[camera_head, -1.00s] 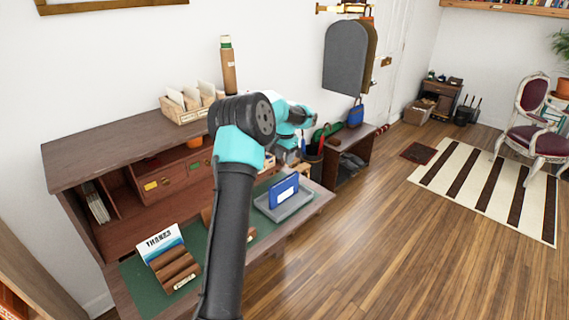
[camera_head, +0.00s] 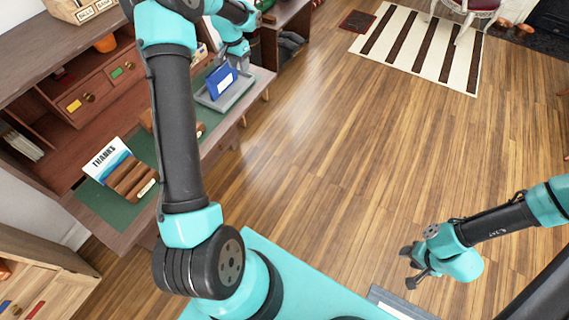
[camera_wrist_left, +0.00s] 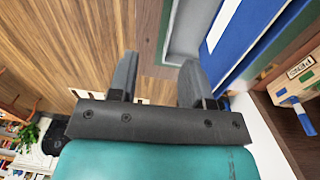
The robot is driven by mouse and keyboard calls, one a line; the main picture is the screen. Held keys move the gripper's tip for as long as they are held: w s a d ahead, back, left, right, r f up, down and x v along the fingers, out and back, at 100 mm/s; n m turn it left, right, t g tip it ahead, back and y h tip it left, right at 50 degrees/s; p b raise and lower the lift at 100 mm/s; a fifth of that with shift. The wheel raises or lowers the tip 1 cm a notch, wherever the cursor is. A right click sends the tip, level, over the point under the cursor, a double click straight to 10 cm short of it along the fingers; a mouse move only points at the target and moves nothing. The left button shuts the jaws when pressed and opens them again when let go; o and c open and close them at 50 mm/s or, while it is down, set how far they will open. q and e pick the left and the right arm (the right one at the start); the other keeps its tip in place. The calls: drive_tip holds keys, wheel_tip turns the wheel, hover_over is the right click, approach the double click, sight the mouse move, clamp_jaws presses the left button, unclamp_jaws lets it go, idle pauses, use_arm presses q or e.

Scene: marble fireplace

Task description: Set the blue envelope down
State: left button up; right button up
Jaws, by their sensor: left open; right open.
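The blue envelope (camera_head: 221,80), with a white label, stands tilted upright in the grey tray (camera_head: 236,98) on the desk. My left gripper shows in the left wrist view (camera_wrist_left: 158,62), open, with nothing between its fingers. The envelope (camera_wrist_left: 238,40) is to the right of the fingers there, and the tray's rim (camera_wrist_left: 188,30) shows just past them. In the head view the left wrist is behind the envelope, and its fingertips are hard to make out. My right gripper (camera_head: 408,267) is open and empty over the floor at lower right.
The wooden desk carries a green mat (camera_head: 108,205), a brown letter rack (camera_head: 132,180) and a "THANKS" card (camera_head: 106,160). Small drawers (camera_head: 90,98) line its back. The wood floor (camera_head: 320,150) in the middle is clear, with a striped rug (camera_head: 425,50) beyond.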

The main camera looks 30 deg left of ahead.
use_arm(q)
drive_tip(key=s+d+f+h, duration=0.1)
drive_tip(key=s+d+f, duration=0.2)
drive_tip(key=d+f, duration=0.6)
drive_tip(key=s+d+f+h, duration=0.1)
drive_tip(key=s+d+f, duration=0.2)
drive_tip(key=d+f, duration=0.6)
drive_tip(key=s+d+f+n, duration=0.1)
drive_tip(key=s+d+f, duration=0.1)
drive_tip(key=s+d, duration=0.7)
drive_tip(key=s+d+f+h, duration=0.1)
drive_tip(key=s+d, duration=0.7)
drive_tip(key=s, duration=0.2)
drive_tip(key=shift+d+f+n, duration=0.35)
drive_tip(key=shift+d+n, duration=0.05)
drive_tip(key=shift+w, duration=0.1)
